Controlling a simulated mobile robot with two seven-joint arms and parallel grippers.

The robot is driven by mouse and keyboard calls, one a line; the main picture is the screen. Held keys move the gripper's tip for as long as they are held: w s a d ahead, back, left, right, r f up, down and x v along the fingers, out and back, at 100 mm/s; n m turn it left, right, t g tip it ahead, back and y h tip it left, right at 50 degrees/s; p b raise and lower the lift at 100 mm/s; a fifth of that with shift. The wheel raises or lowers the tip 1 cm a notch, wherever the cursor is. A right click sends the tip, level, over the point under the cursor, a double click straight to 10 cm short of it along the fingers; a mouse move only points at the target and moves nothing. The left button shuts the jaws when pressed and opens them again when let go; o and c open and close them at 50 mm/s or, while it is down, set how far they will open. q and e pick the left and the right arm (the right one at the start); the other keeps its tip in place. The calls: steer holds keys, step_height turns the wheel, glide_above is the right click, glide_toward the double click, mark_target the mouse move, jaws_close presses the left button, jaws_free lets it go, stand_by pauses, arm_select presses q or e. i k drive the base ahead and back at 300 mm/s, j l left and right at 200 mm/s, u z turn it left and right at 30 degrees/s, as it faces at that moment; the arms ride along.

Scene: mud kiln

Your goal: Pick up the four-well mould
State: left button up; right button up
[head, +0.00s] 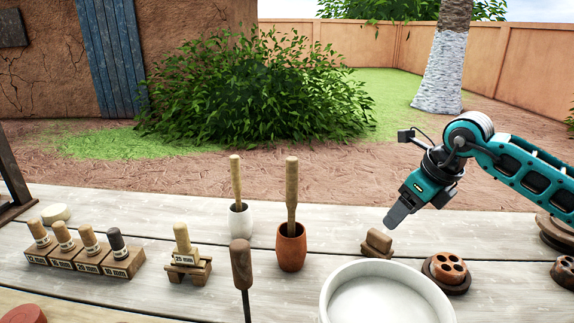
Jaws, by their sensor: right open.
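The four-well mould (449,265) is a reddish-brown piece with round wells in its top. It sits on a dark round base on the wooden table, just right of the big white bowl. My right gripper (394,220) comes in from the right and points down and to the left. It is open and empty, above and to the left of the mould and apart from it. From this side its fingers overlap, so the gap between them does not show. My left gripper is not in view.
A small brown block (378,242) lies below my right gripper. A white bowl (331,297) stands in front. A terracotta mortar (291,249) and a white mortar (240,222) hold pestles. A wooden-handled tool (241,265) stands upright. Handled stamps (90,261) stand left. Another brown piece (564,271) is at the right edge.

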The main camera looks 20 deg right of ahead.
mark_target(447, 268)
steer(key=k, duration=1.5)
